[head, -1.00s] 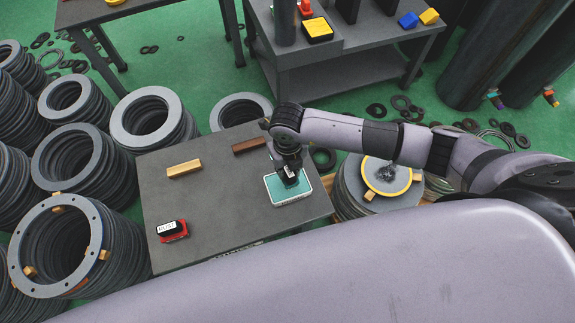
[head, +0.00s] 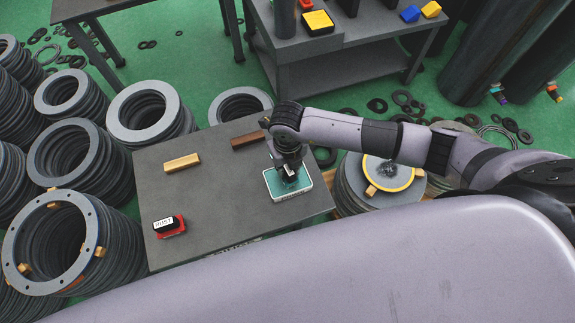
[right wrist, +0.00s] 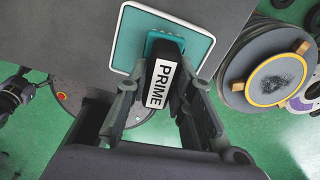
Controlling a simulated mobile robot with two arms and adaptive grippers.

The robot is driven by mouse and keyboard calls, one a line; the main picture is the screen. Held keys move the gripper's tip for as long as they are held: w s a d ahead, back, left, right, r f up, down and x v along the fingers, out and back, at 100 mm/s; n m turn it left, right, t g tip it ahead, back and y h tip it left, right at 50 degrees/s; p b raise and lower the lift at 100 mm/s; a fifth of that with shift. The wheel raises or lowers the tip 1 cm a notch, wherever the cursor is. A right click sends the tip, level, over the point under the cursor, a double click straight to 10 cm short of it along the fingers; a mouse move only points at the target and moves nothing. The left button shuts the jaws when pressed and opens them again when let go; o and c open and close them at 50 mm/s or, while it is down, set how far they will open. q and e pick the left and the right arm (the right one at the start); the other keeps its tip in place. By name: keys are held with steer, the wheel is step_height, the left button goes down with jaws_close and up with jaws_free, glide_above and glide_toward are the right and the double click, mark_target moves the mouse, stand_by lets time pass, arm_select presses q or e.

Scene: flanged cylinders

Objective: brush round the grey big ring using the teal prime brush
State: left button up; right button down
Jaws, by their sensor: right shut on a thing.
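My right gripper (head: 288,168) is shut on the teal prime brush (right wrist: 160,78), which has a black handle and a white PRIME label. The brush is over the teal pad of a white-rimmed tray (head: 270,190) at the table's right end; I cannot tell whether it touches the pad. A big grey ring (head: 92,228) with bolt holes and wooden blocks tops a stack at lower left, well away from the gripper. A dark part at the left edge of the right wrist view may be my left gripper, but its jaws are unclear.
The grey table (head: 215,200) holds a red, white-labelled brush (head: 168,226), a light wooden bar (head: 182,163) and a brown bar (head: 248,139). A yellow-rimmed disc (head: 408,182) lies on a stack at right. Several ring stacks crowd the left. The table's middle is clear.

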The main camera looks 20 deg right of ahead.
mark_target(287, 167)
steer(key=shift+f+b, duration=0.4)
steer(key=shift+f, duration=0.15)
stand_by(1.3)
steer(key=shift+r+p, duration=2.8)
steer(key=shift+r, duration=0.75)
